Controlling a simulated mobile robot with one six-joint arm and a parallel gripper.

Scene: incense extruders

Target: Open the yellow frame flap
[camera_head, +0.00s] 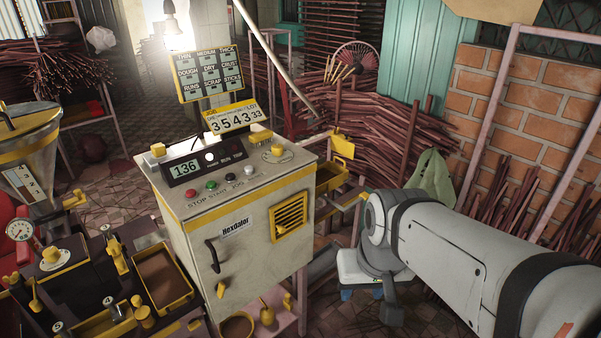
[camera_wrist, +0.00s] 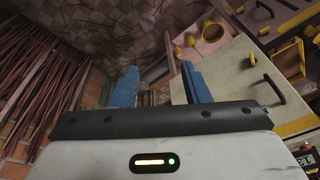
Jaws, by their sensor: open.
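The yellow frame flap (camera_head: 291,216) is a square yellow frame with slats on the right part of the pale cabinet's front (camera_head: 239,262). It looks shut, flush with the panel. My gripper (camera_head: 361,293) hangs to the right of the cabinet in the head view, below my wrist and apart from the flap. In the wrist view my gripper (camera_wrist: 163,85) shows two blue fingers spread apart with nothing between them. The cabinet front (camera_wrist: 228,75) is to the right of the fingers there. I cannot make out the flap clearly in that view.
A black handle (camera_head: 213,256) is on the cabinet's left front, and it shows in the wrist view (camera_wrist: 272,88). A yellow bowl (camera_head: 237,326) stands on the low pink shelf. Bundled sticks (camera_head: 400,140) and a brick wall (camera_head: 530,100) lie behind my arm.

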